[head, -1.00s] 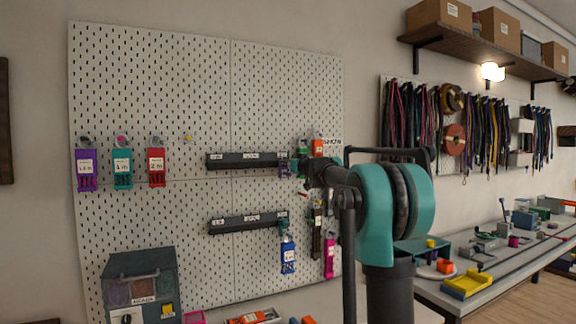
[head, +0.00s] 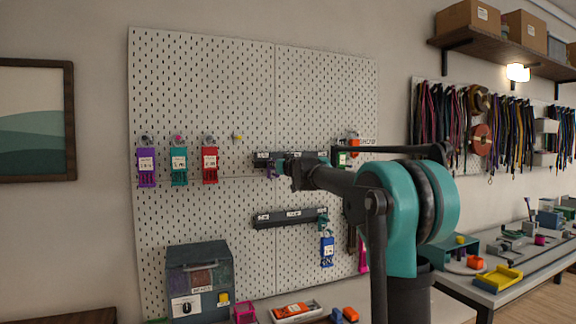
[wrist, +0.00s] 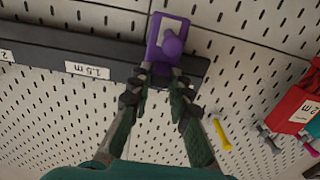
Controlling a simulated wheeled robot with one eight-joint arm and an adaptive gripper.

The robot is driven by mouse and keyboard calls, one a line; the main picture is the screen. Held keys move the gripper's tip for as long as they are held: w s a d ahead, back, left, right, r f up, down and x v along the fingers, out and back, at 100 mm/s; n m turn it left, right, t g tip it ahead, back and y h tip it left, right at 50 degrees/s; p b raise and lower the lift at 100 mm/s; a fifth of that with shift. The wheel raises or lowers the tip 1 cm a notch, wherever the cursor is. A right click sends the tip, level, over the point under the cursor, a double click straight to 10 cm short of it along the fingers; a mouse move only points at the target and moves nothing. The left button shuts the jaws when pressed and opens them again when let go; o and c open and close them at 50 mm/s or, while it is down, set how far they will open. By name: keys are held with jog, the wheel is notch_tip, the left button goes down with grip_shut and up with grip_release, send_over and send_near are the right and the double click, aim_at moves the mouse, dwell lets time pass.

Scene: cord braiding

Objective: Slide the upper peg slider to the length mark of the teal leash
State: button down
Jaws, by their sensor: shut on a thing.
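The upper peg slider is purple with a round knob (wrist: 172,45) and sits on the black upper rail (wrist: 110,60), close to one end. In the head view the upper rail (head: 308,155) runs across the pegboard, and the purple slider (head: 271,171) is near its left end. My gripper (wrist: 158,84) is shut on the slider's lower part. In the wrist view, a "1.5 m" label (wrist: 87,70) shows left of the slider; any mark under the slider is hidden. A teal tag (head: 179,165), its text too small to read surely, hangs between purple and red tags.
A lower rail (head: 278,219) carries a teal slider (head: 323,223) at its right end, with a blue tag (head: 327,250) below. A yellow peg (wrist: 221,134) and the red tag (wrist: 292,108) are beside the upper rail's end. A grey box (head: 200,282) stands below.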

jog(key=shift+s+a, duration=0.2)
jog(key=shift+a, duration=0.45)
jog(key=shift+s+a, duration=0.25)
jog(key=shift+a, duration=0.4)
jog(key=shift+s+a, duration=0.2)
jog(key=shift+a, duration=0.45)
jog(key=c, duration=1.4)
grip_release()
jog(key=shift+a, duration=0.1)
jog(key=shift+s, duration=0.1)
jog(key=v, duration=1.2)
